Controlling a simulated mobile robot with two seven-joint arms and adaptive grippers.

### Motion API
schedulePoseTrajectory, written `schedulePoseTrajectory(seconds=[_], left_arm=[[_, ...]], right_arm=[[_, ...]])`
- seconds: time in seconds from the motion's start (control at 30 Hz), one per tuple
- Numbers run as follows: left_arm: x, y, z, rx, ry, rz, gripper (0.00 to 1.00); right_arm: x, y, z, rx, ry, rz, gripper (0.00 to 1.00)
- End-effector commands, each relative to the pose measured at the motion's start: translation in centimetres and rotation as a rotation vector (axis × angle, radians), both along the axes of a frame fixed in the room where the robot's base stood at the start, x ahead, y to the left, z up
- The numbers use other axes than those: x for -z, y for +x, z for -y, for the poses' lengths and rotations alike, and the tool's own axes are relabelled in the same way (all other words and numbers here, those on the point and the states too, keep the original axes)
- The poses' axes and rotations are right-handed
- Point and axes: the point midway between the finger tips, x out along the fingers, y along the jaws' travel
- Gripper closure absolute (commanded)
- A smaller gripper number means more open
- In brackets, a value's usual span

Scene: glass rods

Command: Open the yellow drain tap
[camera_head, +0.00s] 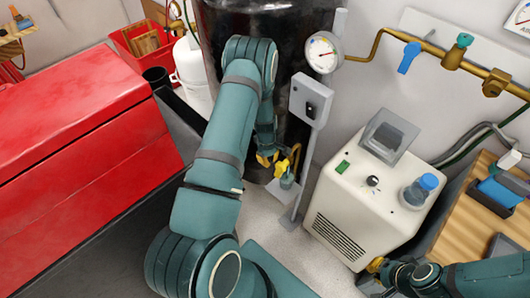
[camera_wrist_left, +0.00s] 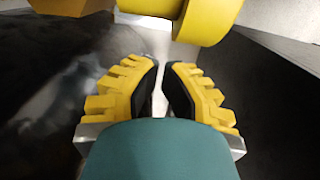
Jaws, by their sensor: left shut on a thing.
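The yellow drain tap (camera_head: 287,166) sits low on the front of the black tank. In the left wrist view, a large yellow part of it (camera_wrist_left: 205,18) fills the top edge, just beyond my fingers. My left gripper (camera_head: 267,159) is at the tap, its yellow fingers close together; they also show in the left wrist view (camera_wrist_left: 163,72). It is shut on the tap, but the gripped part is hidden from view. My right gripper (camera_head: 375,265) is at the lower right by the white machine, only partly visible, so its opening cannot be told.
The black tank (camera_head: 235,30) stands behind my left arm. A post with a grey box (camera_head: 311,100) stands right of the tap. The white machine (camera_head: 375,190) is further right, a red chest (camera_head: 70,130) at left. A gauge (camera_head: 323,52) and brass pipe are above.

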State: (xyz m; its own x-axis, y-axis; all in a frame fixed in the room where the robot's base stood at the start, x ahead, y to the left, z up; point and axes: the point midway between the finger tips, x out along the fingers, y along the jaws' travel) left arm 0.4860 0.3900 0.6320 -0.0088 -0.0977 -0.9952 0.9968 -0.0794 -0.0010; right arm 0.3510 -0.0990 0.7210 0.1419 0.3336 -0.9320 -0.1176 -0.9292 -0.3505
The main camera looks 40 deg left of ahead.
Motion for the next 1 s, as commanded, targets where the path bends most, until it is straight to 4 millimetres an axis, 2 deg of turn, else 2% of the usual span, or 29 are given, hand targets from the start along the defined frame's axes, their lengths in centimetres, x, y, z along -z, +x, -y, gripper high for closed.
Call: schedulePoseTrajectory(seconds=[0.2, 0.6, 0.77, 1.0], left_arm=[[0.2, -0.2, 1.9, -0.001, 0.001, 0.0, 1.0], [0.2, -0.2, 2.3, -0.001, 0.001, 0.001, 1.0], [0.9, -0.3, 3.6, 0.002, 0.001, -0.001, 1.0], [0.9, -0.3, 3.7, -0.001, 0.0, 0.0, 1.0]], right_arm=[[0.1, 0.0, 0.0, 0.001, 0.0, 0.002, 1.0], [0.1, 0.1, 0.0, 0.001, 0.0, 0.002, 1.0], [0.6, 0.1, 0.0, 0.001, 0.0, 0.003, 1.0], [0.7, 0.2, 0.0, 0.001, 0.0, 0.004, 1.0]])
